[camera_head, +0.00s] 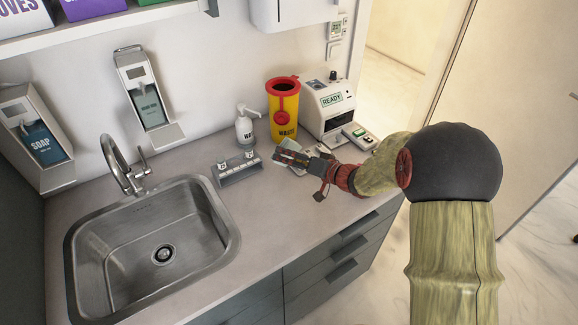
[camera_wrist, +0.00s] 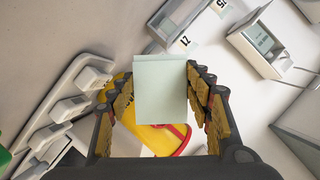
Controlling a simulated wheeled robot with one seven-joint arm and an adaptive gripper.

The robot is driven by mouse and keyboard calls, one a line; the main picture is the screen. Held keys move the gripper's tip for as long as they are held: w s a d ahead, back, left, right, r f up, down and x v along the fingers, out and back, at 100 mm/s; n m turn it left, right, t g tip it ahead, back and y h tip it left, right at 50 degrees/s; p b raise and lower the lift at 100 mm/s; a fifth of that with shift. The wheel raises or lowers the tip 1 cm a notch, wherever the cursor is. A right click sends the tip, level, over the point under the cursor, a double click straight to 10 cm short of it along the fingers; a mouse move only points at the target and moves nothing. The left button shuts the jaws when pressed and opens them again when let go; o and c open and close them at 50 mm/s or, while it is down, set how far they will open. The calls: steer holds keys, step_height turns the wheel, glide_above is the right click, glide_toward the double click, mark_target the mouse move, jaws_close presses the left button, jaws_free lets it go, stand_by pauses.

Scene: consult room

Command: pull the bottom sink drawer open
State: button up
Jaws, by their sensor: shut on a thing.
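The grey drawers (camera_head: 315,265) are in the cabinet under the counter, right of the sink, and look shut. The lowest handle I can see is a dark one (camera_head: 342,271); the cabinet's lower part is cut off by the frame edge. My gripper (camera_head: 285,157) is above the counter, well above and apart from the drawer handles. In the wrist view its fingers (camera_wrist: 165,95) are shut on a pale green block (camera_wrist: 160,92), which stands between them.
A steel sink (camera_head: 100,270) fills the counter's left part. A soap pump bottle (camera_head: 245,130), a small rack (camera_head: 237,170), a yellow waste bin (camera_head: 284,115) and a white device (camera_head: 328,105) stand near my gripper. The counter's front strip (camera_head: 265,240) is clear.

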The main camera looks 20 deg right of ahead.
steer(key=shift+w+f+b, duration=0.1)
steer(key=shift+f+b, duration=0.3)
steer(key=shift+f, duration=1.3)
steer(key=shift+f+b, duration=0.2)
steer(key=shift+b, duration=0.1)
steer(key=o, duration=0.7)
steer(key=shift+o, duration=0.2)
steer(key=shift+r+p, duration=0.2)
steer(key=shift+p, duration=0.1)
